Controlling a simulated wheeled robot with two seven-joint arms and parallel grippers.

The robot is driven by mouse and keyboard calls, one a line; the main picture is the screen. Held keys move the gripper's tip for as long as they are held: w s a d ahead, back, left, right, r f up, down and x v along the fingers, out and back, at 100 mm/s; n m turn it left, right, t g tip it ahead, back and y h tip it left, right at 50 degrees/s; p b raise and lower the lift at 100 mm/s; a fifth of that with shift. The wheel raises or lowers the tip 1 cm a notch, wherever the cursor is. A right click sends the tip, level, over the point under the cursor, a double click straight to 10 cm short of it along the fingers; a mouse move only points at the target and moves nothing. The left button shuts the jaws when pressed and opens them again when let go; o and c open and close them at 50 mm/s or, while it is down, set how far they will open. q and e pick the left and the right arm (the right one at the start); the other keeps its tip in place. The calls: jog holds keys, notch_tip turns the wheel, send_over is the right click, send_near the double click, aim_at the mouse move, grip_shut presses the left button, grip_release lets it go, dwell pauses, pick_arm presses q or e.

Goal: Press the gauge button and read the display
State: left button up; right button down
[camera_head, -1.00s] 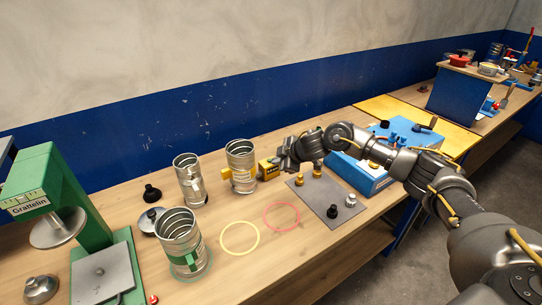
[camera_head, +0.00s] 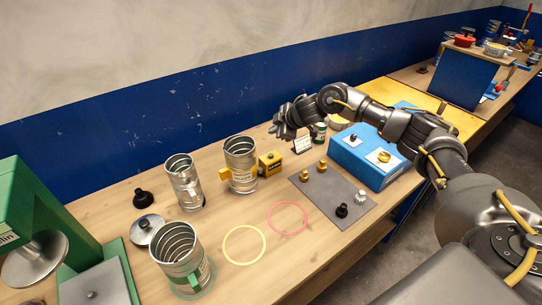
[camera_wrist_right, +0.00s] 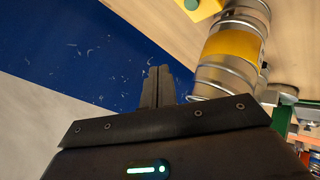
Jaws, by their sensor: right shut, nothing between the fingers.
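A small yellow box (camera_head: 270,163), which looks like the gauge, stands on the bench beside a spiral duct piece with a yellow band (camera_head: 240,165). Its dark front carries marks too small to read, and I cannot make out a button. My right gripper (camera_head: 278,131) is behind and above the yellow box, apart from it, fingers together and empty. In the right wrist view my closed fingers (camera_wrist_right: 160,75) point toward the blue wall band, with the banded duct (camera_wrist_right: 232,50) to their right and a yellow piece (camera_wrist_right: 200,8) at the top edge. My left gripper is out of view.
Two more duct pieces (camera_head: 184,182) (camera_head: 178,255) stand left. A grey mat (camera_head: 325,205) holds brass and dark fittings. A blue box (camera_head: 352,160) stands behind it, a small white card (camera_head: 302,144) beside it. A green press (camera_head: 95,255) is front left. Yellow and red rings mark clear bench.

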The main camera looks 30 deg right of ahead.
aim_at(271, 156)
jog(key=f+b, duration=0.1)
jog(key=f, duration=0.1)
jog(key=f+b, duration=0.1)
jog(key=shift+w+f+b, duration=0.15)
jog(key=shift+w+b, duration=0.15)
notch_tip(271, 156, down, 4)
jog(key=b, duration=0.3)
jog(key=shift+s+a+b, duration=0.1)
jog(key=shift+s+b, duration=0.05)
jog(key=shift+b, duration=0.2)
jog(key=shift+f+b, duration=0.3)
jog(key=shift+f, duration=0.3)
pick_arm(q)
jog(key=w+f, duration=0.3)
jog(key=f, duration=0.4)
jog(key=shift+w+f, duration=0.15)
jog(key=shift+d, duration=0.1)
pick_arm(e)
jog(key=shift+f, duration=0.2)
jog(key=shift+f, duration=0.25)
